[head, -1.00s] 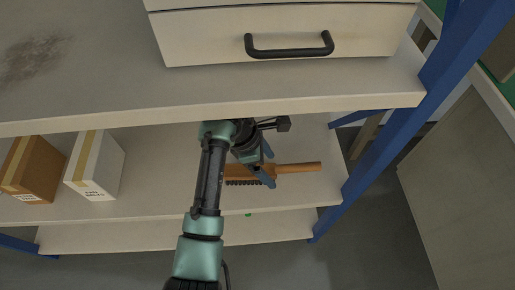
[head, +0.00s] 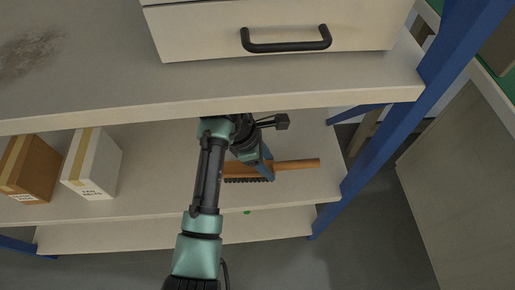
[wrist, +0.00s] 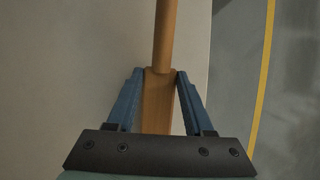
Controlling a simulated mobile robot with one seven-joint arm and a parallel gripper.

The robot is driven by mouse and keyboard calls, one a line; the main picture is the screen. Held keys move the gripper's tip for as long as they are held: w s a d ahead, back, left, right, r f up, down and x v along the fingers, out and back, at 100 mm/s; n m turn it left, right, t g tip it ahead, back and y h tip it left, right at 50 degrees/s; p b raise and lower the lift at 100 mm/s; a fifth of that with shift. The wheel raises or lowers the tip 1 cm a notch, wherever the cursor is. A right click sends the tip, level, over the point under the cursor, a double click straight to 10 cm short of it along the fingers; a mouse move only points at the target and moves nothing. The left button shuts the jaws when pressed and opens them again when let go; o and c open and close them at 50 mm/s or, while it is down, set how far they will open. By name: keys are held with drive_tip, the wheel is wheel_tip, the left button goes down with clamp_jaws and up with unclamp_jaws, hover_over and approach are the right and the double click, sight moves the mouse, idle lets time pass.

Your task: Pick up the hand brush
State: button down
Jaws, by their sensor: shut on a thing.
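The hand brush (head: 293,164) has an orange-brown wooden body and handle with dark bristles. It lies on the shelf below the top in the head view, its handle pointing right. In the wrist view the brush (wrist: 158,100) runs up the middle, its narrow handle leading away. My gripper (wrist: 159,74) is shut on the brush where the handle meets the wider body, one blue finger on each side. In the head view my gripper (head: 267,168) reaches the brush from above. My arm hides part of the brush. I cannot tell whether it is clear of the shelf.
A brown box (head: 31,168) and a white box (head: 93,163) stand on the same shelf to the left. The upper shelf (head: 200,113) hangs over my gripper. A blue post (head: 385,140) stands at the right. The shelf (head: 150,175) is bare between the boxes and my arm.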

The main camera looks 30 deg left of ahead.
sight(276, 164)
drive_tip(key=shift+r, duration=0.15)
drive_tip(key=shift+r+p, duration=0.5)
drive_tip(key=shift+r, duration=0.15)
wheel_tip(276, 164, up, 3)
drive_tip(key=shift+f+p, duration=0.1)
drive_tip(key=shift+p, duration=0.85)
drive_tip(key=s+d+p, duration=0.4)
drive_tip(key=s+d, duration=0.6)
drive_tip(key=s, duration=0.5)
drive_tip(key=shift+f+p, duration=0.4)
drive_tip(key=shift+f, duration=0.05)
drive_tip(key=c, duration=0.8)
unclamp_jaws()
drive_tip(key=c, duration=0.7)
